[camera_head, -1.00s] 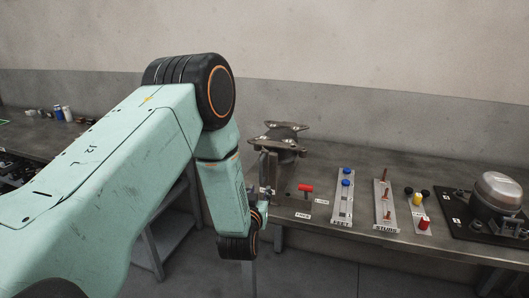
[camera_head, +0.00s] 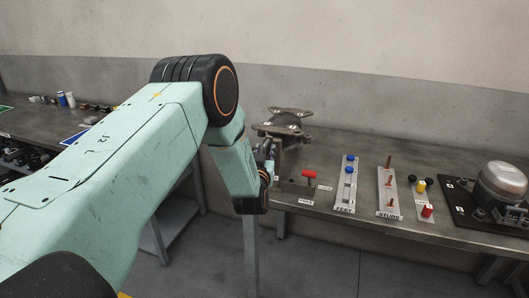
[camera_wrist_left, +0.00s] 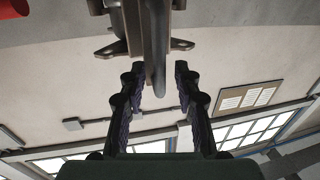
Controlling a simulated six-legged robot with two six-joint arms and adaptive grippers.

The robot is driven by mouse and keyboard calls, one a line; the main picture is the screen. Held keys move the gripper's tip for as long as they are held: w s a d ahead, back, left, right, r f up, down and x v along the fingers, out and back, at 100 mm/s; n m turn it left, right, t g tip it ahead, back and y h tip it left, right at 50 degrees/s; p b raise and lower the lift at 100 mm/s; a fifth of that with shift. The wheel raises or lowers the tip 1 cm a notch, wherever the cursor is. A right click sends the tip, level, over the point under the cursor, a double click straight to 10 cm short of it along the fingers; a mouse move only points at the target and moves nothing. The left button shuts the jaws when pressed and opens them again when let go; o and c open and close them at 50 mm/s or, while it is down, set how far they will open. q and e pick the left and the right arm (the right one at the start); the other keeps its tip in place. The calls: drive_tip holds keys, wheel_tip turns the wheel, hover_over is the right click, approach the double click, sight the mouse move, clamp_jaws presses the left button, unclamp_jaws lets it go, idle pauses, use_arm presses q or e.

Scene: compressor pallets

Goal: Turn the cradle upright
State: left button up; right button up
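The cradle (camera_head: 283,129), a dark metal piece with lobed plates at its top, stands on the bench behind my left wrist in the head view. Its lower part is partly covered by my arm. My left gripper (camera_head: 270,152) is at its left side, mostly hidden there by the wrist. In the left wrist view, the two fingers of my left gripper (camera_wrist_left: 156,74) are spread on either side of a dark upright bar of the cradle (camera_wrist_left: 156,40). Gaps show between bar and fingers, so the gripper is open. My right gripper is not in view.
Further right are a strip with blue knobs (camera_head: 347,188), a strip with copper studs (camera_head: 388,195), coloured knobs (camera_head: 421,197) and a compressor (camera_head: 502,185). The bench (camera_head: 350,142) is bare behind them.

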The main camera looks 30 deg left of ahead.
use_arm(q)
drive_tip(key=shift+w+a+f, duration=0.1)
drive_tip(key=shift+f, duration=0.05)
drive_tip(key=shift+c, duration=1.3)
clamp_jaws()
